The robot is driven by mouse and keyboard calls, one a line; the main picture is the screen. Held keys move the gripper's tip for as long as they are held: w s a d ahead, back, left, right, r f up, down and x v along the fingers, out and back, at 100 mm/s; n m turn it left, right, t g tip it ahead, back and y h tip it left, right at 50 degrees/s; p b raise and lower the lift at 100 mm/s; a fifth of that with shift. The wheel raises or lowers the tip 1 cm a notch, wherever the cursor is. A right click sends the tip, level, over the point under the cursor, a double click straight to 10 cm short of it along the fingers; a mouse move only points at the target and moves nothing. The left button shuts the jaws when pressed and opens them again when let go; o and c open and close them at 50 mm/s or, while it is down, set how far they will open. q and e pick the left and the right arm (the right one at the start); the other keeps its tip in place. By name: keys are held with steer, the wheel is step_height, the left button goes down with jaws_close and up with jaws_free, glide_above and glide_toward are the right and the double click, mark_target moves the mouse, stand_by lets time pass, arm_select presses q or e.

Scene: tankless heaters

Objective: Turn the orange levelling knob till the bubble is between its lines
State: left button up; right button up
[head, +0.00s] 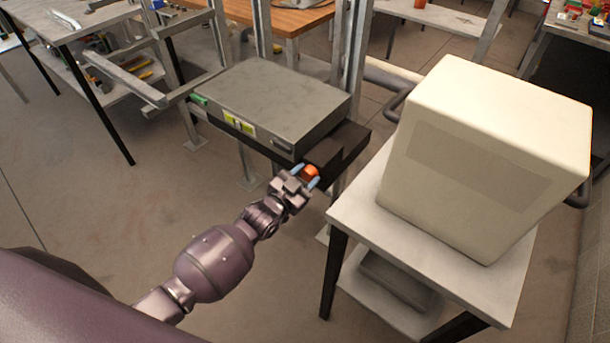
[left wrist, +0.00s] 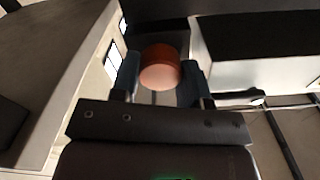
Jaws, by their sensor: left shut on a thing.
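The orange levelling knob (head: 311,171) is on the front of a dark block at the right end of a grey flat-topped unit (head: 270,100). My left gripper (head: 306,176) is shut on the knob, with one blue-tipped finger on each side of it. In the left wrist view the round orange knob (left wrist: 160,70) sits between the two fingers (left wrist: 160,80). A yellow-green label (head: 240,125) is on the unit's front. I cannot make out the bubble or its lines in either view. My right gripper is not in view.
A large cream box (head: 485,150) stands on a white-topped table (head: 370,210) close to the right of the knob. Metal posts (head: 350,50) rise behind the unit. The floor (head: 90,200) to the left is clear.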

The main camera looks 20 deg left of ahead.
arm_select(q)
steer(key=shift+n, duration=0.3)
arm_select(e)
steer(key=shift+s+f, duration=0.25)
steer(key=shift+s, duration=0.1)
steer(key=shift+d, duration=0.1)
arm_select(q)
steer(key=o, duration=0.9)
arm_select(e)
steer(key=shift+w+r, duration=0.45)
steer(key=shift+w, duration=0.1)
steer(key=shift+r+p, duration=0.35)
steer(key=shift+p, duration=0.05)
arm_select(q)
steer(key=v, duration=1)
steer(key=shift+s+a, duration=0.2)
steer(key=shift+s, duration=0.15)
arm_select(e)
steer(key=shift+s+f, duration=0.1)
